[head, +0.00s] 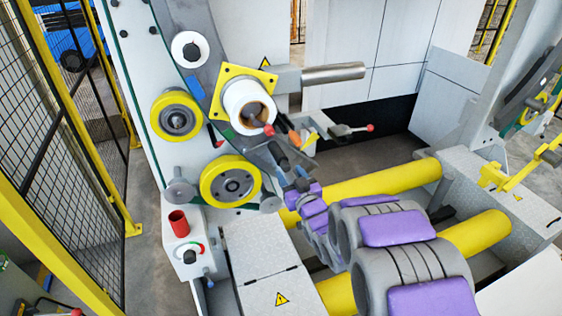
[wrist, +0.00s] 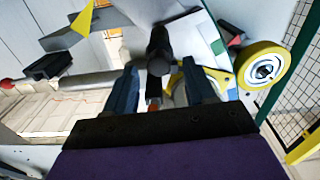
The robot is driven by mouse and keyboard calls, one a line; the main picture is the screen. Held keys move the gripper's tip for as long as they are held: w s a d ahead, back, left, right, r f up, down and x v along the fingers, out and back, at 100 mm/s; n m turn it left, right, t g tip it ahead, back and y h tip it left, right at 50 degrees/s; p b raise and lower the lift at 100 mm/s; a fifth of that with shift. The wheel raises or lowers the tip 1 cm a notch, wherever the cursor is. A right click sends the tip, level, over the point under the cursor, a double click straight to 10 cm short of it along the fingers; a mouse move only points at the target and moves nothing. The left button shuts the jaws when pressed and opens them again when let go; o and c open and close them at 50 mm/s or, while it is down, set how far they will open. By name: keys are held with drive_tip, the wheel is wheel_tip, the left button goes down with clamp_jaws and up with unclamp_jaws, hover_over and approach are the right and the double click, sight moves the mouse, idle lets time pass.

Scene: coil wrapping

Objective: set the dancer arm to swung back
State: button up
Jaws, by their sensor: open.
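My gripper (head: 287,160) reaches up to the wrapping machine's face, just below the white film roll (head: 246,103). In the wrist view my gripper (wrist: 160,68) has its two dark blue fingers apart. A black round-ended handle (wrist: 159,52) shows in the gap between the fingertips, with nothing visibly clamped. It may belong to the dancer arm, but I cannot tell for sure. In the head view this part is small and partly hidden by my gripper. A lever with a red knob (head: 369,127) sticks out to the right of my gripper.
Two yellow rollers (head: 177,115) and (head: 231,182) sit on the machine's white panel; one also shows in the wrist view (wrist: 262,68). A steel bar (head: 334,73) projects right. Yellow horizontal rolls (head: 386,180) lie below my arm. A mesh fence (head: 45,150) stands at left.

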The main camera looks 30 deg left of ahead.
sight(282, 160)
drive_tip(key=shift+b+x, duration=0.4)
drive_tip(key=shift+x, duration=3.55)
drive_tip(key=shift+c, duration=0.4)
clamp_jaws()
